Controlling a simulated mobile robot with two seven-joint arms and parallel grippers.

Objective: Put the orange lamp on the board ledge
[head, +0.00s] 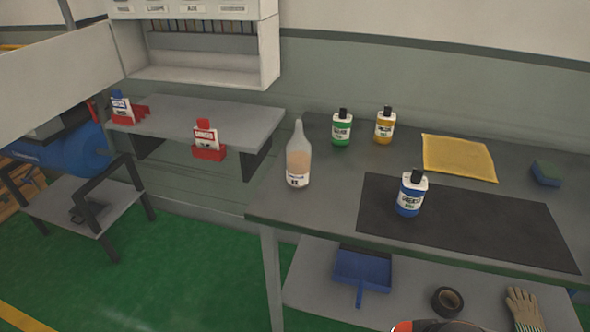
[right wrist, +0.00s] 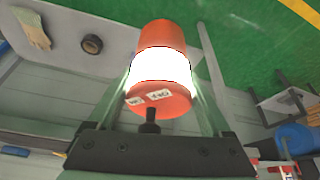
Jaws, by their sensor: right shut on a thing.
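The orange lamp (right wrist: 162,36), with a bright white band, fills the middle of the right wrist view. My right gripper (right wrist: 163,72) is shut on it, one finger along each side. A small orange and white sliver at the bottom edge of the head view looks like part of the lamp (head: 403,327). A pale wall board (head: 271,53) with labels and a row of switches is at the upper left of the head view. Its bottom ledge (head: 190,80) looks bare. The lamp is apart from it, low and to the right. My left gripper is out of view.
A workbench (head: 330,226) holds several bottles, a yellow cloth (head: 458,157) and a dark mat (head: 480,222). Its lower shelf holds a dustpan (head: 362,270), tape (head: 447,301) and a glove (head: 524,309). A grey wall shelf (head: 245,118) with red holders sits below the board.

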